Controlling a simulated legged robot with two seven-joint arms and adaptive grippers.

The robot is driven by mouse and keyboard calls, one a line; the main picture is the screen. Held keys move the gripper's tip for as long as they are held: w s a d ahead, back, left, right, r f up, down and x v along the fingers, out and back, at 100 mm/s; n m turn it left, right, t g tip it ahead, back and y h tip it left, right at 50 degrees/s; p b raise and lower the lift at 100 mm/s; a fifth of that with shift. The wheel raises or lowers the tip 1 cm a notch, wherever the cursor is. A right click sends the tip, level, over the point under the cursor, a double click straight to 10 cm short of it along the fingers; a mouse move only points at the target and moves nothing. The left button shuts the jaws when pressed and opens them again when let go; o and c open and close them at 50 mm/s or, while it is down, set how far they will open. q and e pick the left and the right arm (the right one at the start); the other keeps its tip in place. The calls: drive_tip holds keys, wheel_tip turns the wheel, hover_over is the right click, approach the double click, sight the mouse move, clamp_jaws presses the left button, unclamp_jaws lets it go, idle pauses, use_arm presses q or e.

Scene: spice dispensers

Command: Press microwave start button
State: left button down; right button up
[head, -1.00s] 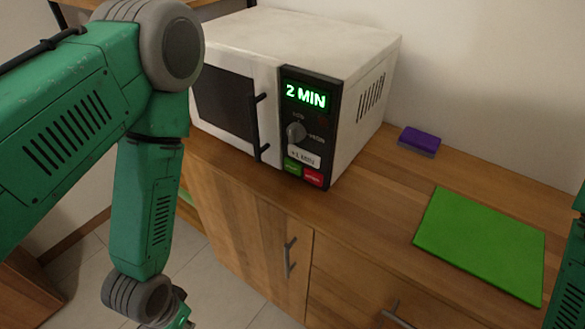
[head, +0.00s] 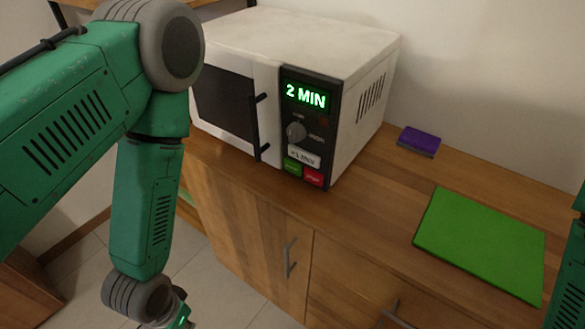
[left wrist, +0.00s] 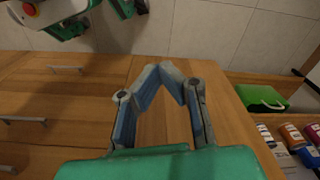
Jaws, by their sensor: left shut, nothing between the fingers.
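The white microwave (head: 300,45) stands on the wooden counter with its door closed. Its display (head: 306,97) reads "2 MIN" in green. The green start button (head: 292,166) is low on the control panel, left of the red button (head: 313,177); both are unobstructed. My left gripper (left wrist: 172,68) is shut and empty in the left wrist view, over the wooden cabinet fronts. In the head view only its wrist end shows at the bottom edge, below and left of the microwave, well apart from the button. My right gripper is out of view; only a sliver of that arm shows.
A purple sponge (head: 418,141) and a green board (head: 480,245) lie on the counter right of the microwave. Cabinet handles (head: 290,258) stick out from the fronts. The left wrist view shows a green box (left wrist: 262,98) and several jars (left wrist: 295,137) at right.

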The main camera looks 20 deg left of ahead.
sight(293, 167)
use_arm(q)
drive_tip(key=w+d+r+n+t+h+b, duration=0.1)
drive_tip(key=w+d+r+n+t+h, duration=0.1)
drive_tip(key=w+r, duration=0.6)
drive_tip(key=w+d+r+n+t+h, duration=0.2)
drive_tip(key=w+d+r+n+t, duration=0.2)
drive_tip(key=w, duration=1.1)
drive_tip(key=d+r+t, duration=0.1)
drive_tip(key=d+r, duration=0.2)
drive_tip(key=shift+w+r+n+h+b, duration=0.2)
drive_tip(key=shift+r+n+h+b, duration=0.1)
drive_tip(key=shift+r+h+b, duration=0.1)
drive_tip(key=shift+w, duration=0.1)
drive_tip(key=w+d, duration=0.1)
drive_tip(key=w, duration=0.3)
drive_tip(key=w+d, duration=0.1)
drive_tip(key=w, duration=0.1)
drive_tip(key=shift+w+d, duration=0.25)
drive_tip(key=shift+d, duration=0.05)
drive_tip(key=shift+w+d, duration=0.25)
drive_tip(key=shift+w, duration=0.5)
drive_tip(key=shift+w, duration=0.1)
